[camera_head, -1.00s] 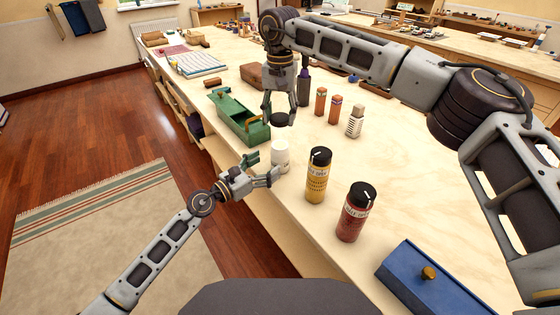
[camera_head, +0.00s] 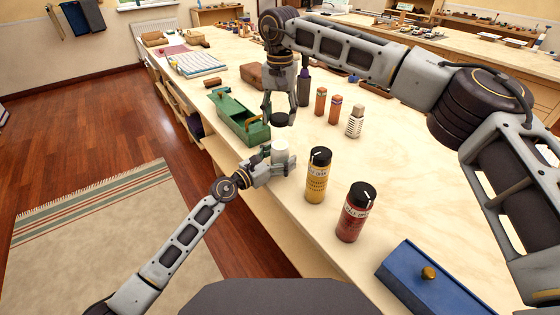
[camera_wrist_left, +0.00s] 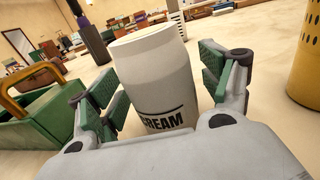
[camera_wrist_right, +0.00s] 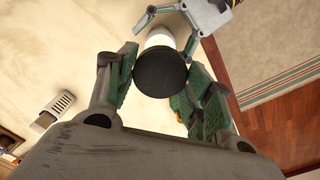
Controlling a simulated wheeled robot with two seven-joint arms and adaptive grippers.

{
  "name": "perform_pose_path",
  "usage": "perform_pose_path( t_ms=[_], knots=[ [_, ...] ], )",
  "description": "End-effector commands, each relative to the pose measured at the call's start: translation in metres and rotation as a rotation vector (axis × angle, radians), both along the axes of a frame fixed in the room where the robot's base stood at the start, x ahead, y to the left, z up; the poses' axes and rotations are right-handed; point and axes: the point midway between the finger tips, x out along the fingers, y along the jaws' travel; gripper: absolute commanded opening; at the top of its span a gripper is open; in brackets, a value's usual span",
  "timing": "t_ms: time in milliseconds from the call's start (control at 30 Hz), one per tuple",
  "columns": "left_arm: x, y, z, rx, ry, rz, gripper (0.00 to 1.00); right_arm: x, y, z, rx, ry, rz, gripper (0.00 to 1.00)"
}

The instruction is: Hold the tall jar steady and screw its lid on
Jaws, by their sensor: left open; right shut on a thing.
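The tall jar (camera_head: 281,154) is white and stands upright on the counter near its front edge. In the left wrist view the jar (camera_wrist_left: 154,75) shows black lettering ending in "CREAM". My left gripper (camera_head: 284,160) is open, with its fingers on both sides of the jar. My right gripper (camera_head: 281,116) points down above the jar and is shut on the round black lid (camera_head: 280,119). In the right wrist view the lid (camera_wrist_right: 160,72) lies between the green finger pads and partly covers the white jar behind it. A gap shows between lid and jar in the head view.
A green toolbox (camera_head: 240,119) stands just behind and left of the jar. A yellow bottle (camera_head: 318,176) and a red bottle (camera_head: 355,214) stand to the right, with a blue box (camera_head: 425,283) beyond.

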Motion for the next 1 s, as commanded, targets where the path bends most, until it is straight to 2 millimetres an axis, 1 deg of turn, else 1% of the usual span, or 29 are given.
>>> perform_pose_path(
  t_ms=[133, 667, 833, 1000],
  knots=[
    [0.000, 0.000, 0.000, 0.000, 0.000, 0.000, 0.78, 0.000, 0.000, 0.000, 0.000, 0.000, 0.000, 0.42],
    [0.000, 0.000, 0.000, 0.000, 0.000, 0.000, 0.10, 0.000, 0.000, 0.000, 0.000, 0.000, 0.000, 0.42],
    [0.000, 0.000, 0.000, 0.000, 0.000, 0.000, 0.10, 0.000, 0.000, -0.005, 0.000, 0.001, 0.000, 0.42],
    [0.000, 0.000, 0.000, 0.000, 0.000, 0.000, 0.10, 0.000, 0.000, -0.019, -0.001, 0.001, 0.001, 0.42]
  ],
)
